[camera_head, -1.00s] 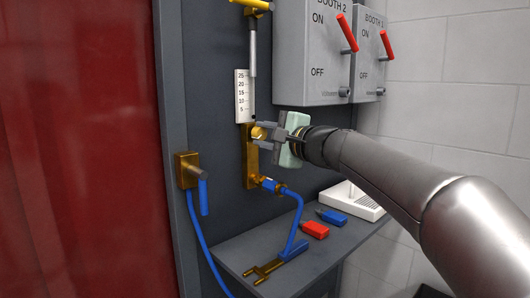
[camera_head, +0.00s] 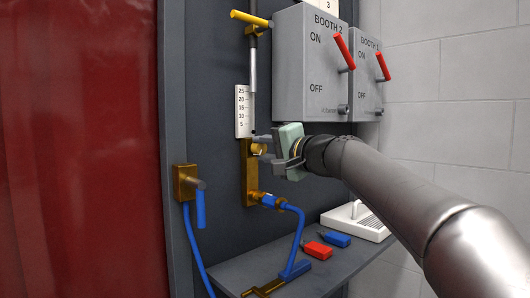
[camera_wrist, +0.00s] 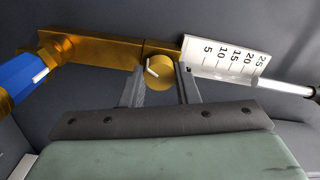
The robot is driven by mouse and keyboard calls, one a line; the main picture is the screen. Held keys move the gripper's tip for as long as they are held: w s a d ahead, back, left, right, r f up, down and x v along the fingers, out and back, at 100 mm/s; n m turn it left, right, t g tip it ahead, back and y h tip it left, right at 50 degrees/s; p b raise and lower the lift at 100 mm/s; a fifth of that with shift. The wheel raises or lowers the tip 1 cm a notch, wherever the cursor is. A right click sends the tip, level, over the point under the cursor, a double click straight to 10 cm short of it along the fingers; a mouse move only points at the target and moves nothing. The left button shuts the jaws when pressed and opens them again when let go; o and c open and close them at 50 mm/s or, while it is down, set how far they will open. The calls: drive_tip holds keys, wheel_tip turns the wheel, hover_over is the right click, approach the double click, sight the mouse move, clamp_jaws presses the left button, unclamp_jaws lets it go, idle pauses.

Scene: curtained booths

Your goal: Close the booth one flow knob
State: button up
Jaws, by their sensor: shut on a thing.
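The flow knob (camera_head: 258,149) is a small round brass knob on the front of the brass flow meter body (camera_head: 248,180). In the wrist view the knob (camera_wrist: 159,73) shows a white pointer mark on its face, slanting relative to the brass body. My gripper (camera_head: 263,146) is shut on the knob, with one finger on each side of it; the fingers (camera_wrist: 160,86) also show around it in the wrist view. The head view partly hides the knob behind the fingers. The white flow scale (camera_head: 243,111), marked 5 to 25, stands just above the brass body.
Grey switch boxes (camera_head: 312,62) with red levers hang close above my gripper. A brass valve with a blue handle (camera_head: 201,205) is at left. A blue hose (camera_head: 299,238) runs down to the shelf (camera_head: 236,273), where red (camera_head: 318,250) and blue clips lie. A red curtain (camera_head: 78,150) fills the left.

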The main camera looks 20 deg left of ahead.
drive_tip(key=o, duration=1)
drive_tip(key=v, duration=1.7)
drive_tip(key=shift+s+d, duration=0.1)
drive_tip(key=shift+d, duration=0.1)
